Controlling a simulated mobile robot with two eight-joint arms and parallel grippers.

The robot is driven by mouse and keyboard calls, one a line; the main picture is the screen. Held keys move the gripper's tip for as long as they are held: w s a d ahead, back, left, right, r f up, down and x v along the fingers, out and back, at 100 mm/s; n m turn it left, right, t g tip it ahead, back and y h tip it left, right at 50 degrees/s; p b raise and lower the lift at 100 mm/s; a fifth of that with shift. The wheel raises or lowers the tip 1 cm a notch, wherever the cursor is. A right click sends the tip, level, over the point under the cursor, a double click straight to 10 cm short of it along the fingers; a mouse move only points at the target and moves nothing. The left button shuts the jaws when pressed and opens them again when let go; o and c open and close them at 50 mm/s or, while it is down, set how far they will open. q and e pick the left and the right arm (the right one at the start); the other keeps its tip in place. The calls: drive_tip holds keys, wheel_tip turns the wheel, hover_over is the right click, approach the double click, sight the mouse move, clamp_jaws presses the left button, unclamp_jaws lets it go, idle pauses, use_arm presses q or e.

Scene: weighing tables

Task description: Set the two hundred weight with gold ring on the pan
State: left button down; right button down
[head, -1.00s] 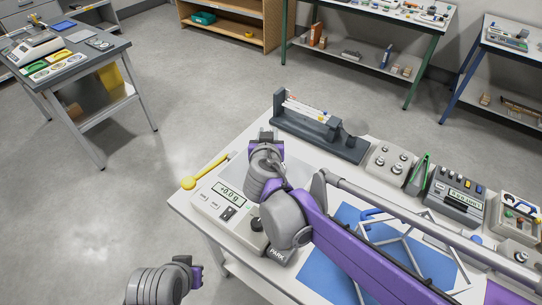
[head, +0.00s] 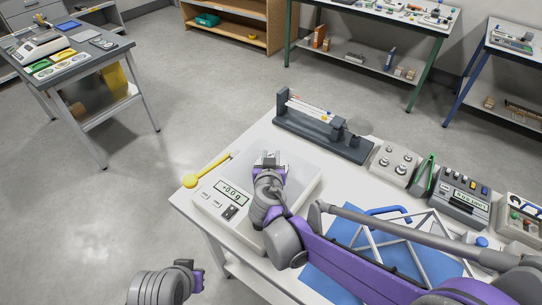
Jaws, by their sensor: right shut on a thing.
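The scale (head: 222,217) stands at the table's left corner, with its display reading about +0.0 g. Its pale square pan (head: 305,180) is partly covered by my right arm. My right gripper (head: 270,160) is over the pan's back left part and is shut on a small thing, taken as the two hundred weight. That thing is mostly hidden by the fingers, and I cannot make out a gold ring or whether it touches the pan. My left gripper (head: 196,277) is low at the bottom left, away from the table, its jaws unclear.
A yellow-handled tool (head: 205,172) lies at the table's left edge beside the scale. A dark instrument (head: 325,137) stands behind the pan. A block of weights (head: 394,161), a green item (head: 424,174) and a grey meter (head: 460,197) line the back right. A blue mat (head: 335,275) lies under my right arm.

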drive_tip(key=c, duration=0.6)
unclamp_jaws()
drive_tip(key=shift+c, duration=0.2)
drive_tip(key=shift+s+r, duration=0.2)
drive_tip(key=shift+s, duration=0.05)
drive_tip(key=p+v, duration=0.1)
drive_tip(key=v, duration=1)
drive_tip(key=shift+s, duration=0.25)
drive_tip(key=shift+a, duration=0.1)
